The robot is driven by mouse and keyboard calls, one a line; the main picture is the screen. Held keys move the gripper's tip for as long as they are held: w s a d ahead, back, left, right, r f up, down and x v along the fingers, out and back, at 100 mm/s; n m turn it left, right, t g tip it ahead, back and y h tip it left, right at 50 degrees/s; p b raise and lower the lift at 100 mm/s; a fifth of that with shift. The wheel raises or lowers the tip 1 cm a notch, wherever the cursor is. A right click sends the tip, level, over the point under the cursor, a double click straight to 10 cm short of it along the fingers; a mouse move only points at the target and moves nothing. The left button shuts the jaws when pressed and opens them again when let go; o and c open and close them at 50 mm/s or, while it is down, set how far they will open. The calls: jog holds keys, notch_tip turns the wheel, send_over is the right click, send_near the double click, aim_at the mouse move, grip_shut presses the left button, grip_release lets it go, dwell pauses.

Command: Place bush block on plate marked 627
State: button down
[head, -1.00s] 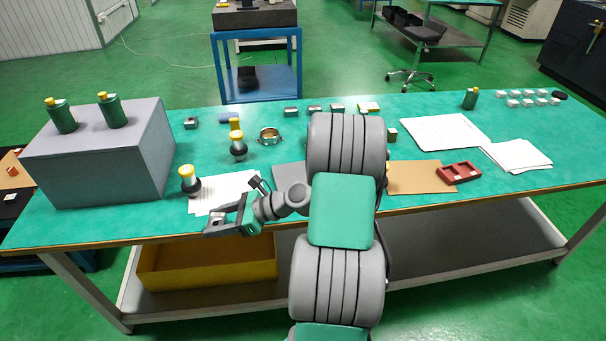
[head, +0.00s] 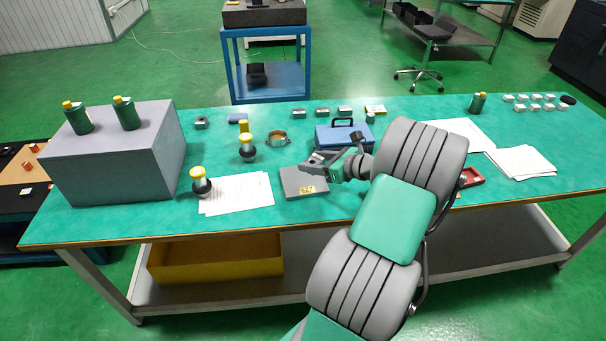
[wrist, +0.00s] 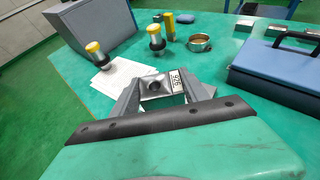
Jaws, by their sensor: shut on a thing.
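The grey bush block (wrist: 153,86), with a round hole in its top and a white number label, is held between the fingers of my gripper (wrist: 158,92) in the wrist view. In the head view my gripper (head: 311,166) is shut around it, over the far part of the plate. The grey plate (head: 292,180) lies flat on the green table with a yellow label that appears to read 627. The block looks above the plate; whether they touch I cannot tell. In the wrist view the gripper and block hide most of what lies below.
A blue case (head: 329,137) with a dark handle stands just behind the gripper. White papers (head: 236,193) lie left of the plate, with a yellow-topped black-based bottle (head: 200,182) at their edge. A brass ring (head: 278,138) lies behind. A large grey box (head: 120,160) fills the left.

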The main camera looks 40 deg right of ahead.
send_over(303, 179)
notch_tip(303, 179, down, 6)
jog(key=shift+f, duration=0.1)
jog(key=shift+d+f, duration=0.1)
jog(key=shift+f, duration=1.5)
jog(key=shift+f, duration=0.1)
jog(key=c, duration=0.6)
grip_release()
jog(key=shift+f, duration=0.1)
